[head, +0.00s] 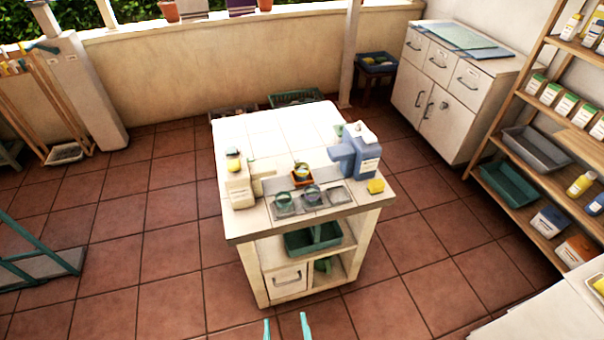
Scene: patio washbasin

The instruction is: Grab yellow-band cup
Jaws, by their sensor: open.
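My gripper (286,328) shows at the bottom edge as two teal fingertips. They are apart with nothing between them, in front of the island's near side. A small cup-like item with a yellow band (233,162) sits on top of a beige block-like container (239,188) at the island's left edge. Another small cup (302,173) with some yellow sits in an orange-brown square holder near the middle. Two greenish and bluish cups (284,200) (311,194) stand in grey square trays at the front. The details are too small to tell which is the yellow-band cup.
A wooden shelf rack stands at right. The tiled floor (150,260) at left is largely clear.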

